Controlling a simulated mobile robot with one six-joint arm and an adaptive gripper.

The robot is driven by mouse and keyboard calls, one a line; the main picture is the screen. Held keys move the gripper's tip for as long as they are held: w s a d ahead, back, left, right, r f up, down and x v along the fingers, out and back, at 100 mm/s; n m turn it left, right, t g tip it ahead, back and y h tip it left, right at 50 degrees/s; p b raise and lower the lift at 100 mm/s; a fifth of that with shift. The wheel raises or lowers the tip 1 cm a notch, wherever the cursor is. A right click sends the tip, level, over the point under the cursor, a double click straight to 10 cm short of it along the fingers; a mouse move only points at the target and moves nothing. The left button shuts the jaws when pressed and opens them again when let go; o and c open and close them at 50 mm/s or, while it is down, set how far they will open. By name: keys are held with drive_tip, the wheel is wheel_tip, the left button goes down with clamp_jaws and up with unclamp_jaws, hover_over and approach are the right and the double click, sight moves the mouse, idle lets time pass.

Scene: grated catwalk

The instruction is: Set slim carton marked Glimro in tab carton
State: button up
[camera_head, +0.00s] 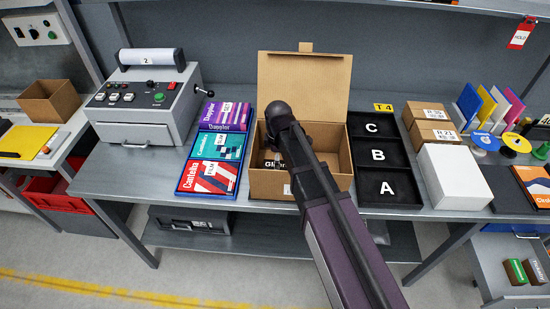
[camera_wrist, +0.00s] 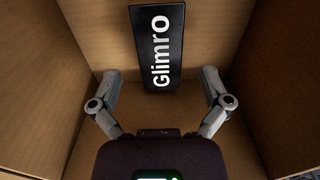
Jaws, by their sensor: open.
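The tab carton (camera_head: 331,155) is a brown cardboard box, its lid standing up at the back with a tab on top. The slim carton marked Glimro (camera_wrist: 157,47) is black with white letters and lies inside the tab carton, by its far wall in the wrist view. Part of it shows in the head view (camera_head: 273,164), beside my arm. My gripper (camera_wrist: 157,82) is open, with its fingers apart and empty inside the tab carton, just short of the Glimro carton. In the head view my arm hides the gripper and part of the box.
Left of the tab carton lies a blue tray (camera_head: 244,144) with Daxpler, Camwells and Cantella boxes. Right of it is a black tray (camera_head: 388,128) marked A, B and C. A white box (camera_head: 453,178) and small brown boxes (camera_head: 434,134) stand further right. A labelling machine (camera_head: 145,97) stands left.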

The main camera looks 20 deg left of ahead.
wheel_tip(320, 180, up, 7)
drive_tip(key=p, duration=0.6)
idle(0.7)
idle(1.1)
drive_tip(key=shift+r+p, duration=0.1)
drive_tip(key=shift+p, duration=0.2)
idle(1.6)
